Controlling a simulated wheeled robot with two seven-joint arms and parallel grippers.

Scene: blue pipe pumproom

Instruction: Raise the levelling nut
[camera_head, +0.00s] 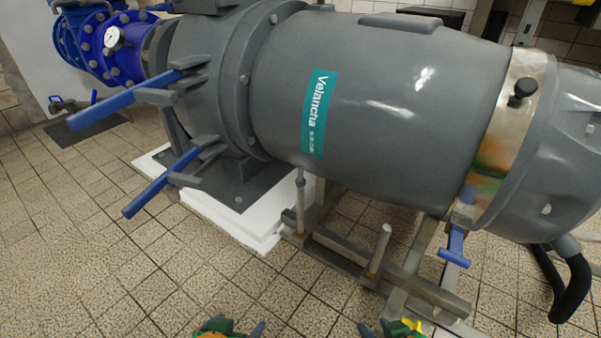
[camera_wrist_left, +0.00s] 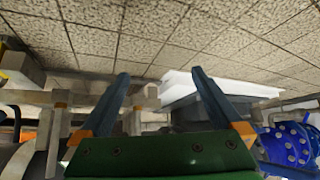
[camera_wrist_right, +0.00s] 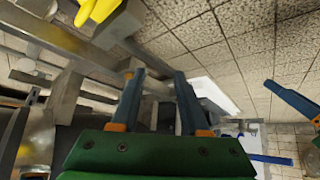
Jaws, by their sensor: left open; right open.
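A metal support frame (camera_head: 345,258) lies low under the grey motor (camera_head: 375,95). A thin upright rod (camera_head: 300,190) rises from the frame to the motor's underside. A second short upright post (camera_head: 379,250) stands on the frame, free at its top. I cannot make out for certain which part is the levelling nut. My left gripper (camera_head: 236,329) is open and empty at the bottom of the head view, in front of the frame; it also shows in the left wrist view (camera_wrist_left: 160,78). My right gripper (camera_head: 388,329) is open and empty near the frame's front; it also shows in the right wrist view (camera_wrist_right: 159,76).
Blue-handled levers (camera_head: 122,101) stick out at left. A smaller blue handle (camera_head: 454,243) hangs below the metal band. A white plinth (camera_head: 205,200) is behind the frame. A yellow object (camera_wrist_right: 98,10) is near my right gripper. A black hose (camera_head: 572,285) is at right.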

